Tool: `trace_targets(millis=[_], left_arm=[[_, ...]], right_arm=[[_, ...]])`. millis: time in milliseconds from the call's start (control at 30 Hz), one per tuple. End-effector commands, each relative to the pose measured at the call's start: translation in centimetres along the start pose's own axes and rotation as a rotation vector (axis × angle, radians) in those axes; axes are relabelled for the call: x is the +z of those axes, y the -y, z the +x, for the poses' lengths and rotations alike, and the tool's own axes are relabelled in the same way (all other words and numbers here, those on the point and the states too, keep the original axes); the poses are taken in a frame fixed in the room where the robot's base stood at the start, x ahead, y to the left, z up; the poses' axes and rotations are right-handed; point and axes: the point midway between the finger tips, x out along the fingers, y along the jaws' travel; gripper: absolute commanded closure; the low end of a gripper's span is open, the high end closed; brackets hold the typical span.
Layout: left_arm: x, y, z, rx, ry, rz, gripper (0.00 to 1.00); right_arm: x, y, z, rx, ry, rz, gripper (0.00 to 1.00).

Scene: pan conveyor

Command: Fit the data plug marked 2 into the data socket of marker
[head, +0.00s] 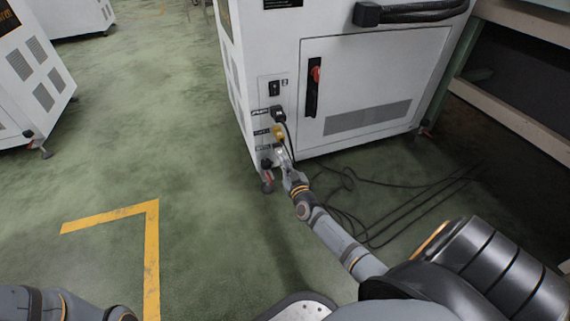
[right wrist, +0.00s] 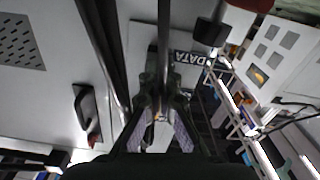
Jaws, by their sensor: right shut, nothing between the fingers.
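My right gripper (head: 283,154) is shut at the lower end of the socket panel on the white cabinet, close to its lowest label. The right wrist view shows the shut fingers (right wrist: 160,108) in front of the panel, beside an upside-down DATA label (right wrist: 189,57). A black plug (head: 278,113) and a yellow plug (head: 279,132) sit higher on the panel. I cannot make out the data socket or a plug marked 2; the gripper and cables cover that part. My left gripper is out of view; only part of that arm shows at the bottom left.
The white cabinet (head: 370,65) has a door with a red and black handle (head: 314,85). Black cables (head: 400,205) lie on the floor to the right of my arm. A dark foot (head: 267,180) stands below the panel.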

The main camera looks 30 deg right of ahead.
Motion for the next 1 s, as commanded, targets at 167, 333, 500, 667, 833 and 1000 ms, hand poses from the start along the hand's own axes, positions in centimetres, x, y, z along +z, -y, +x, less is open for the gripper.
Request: trace_targets(millis=[167, 333, 500, 667, 833, 1000], left_arm=[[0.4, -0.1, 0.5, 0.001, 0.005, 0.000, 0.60], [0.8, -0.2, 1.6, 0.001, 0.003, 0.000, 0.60], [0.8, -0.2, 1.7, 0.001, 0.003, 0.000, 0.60], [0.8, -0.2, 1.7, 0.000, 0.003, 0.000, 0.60], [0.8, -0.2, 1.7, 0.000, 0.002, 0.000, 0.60], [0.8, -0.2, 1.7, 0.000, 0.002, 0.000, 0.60]], right_arm=[[-0.1, 0.0, -0.6, -0.001, 0.002, 0.000, 1.00], [-0.3, -0.1, -2.4, -0.001, 0.002, 0.000, 1.00], [0.0, 0.0, -3.1, -0.001, 0.000, 0.001, 1.00], [0.1, 0.0, -4.3, -0.001, 0.001, 0.000, 1.00], [0.1, 0.0, -8.3, -0.003, 0.004, 0.001, 1.00], [0.1, 0.0, -12.3, -0.002, 0.004, 0.000, 1.00]])
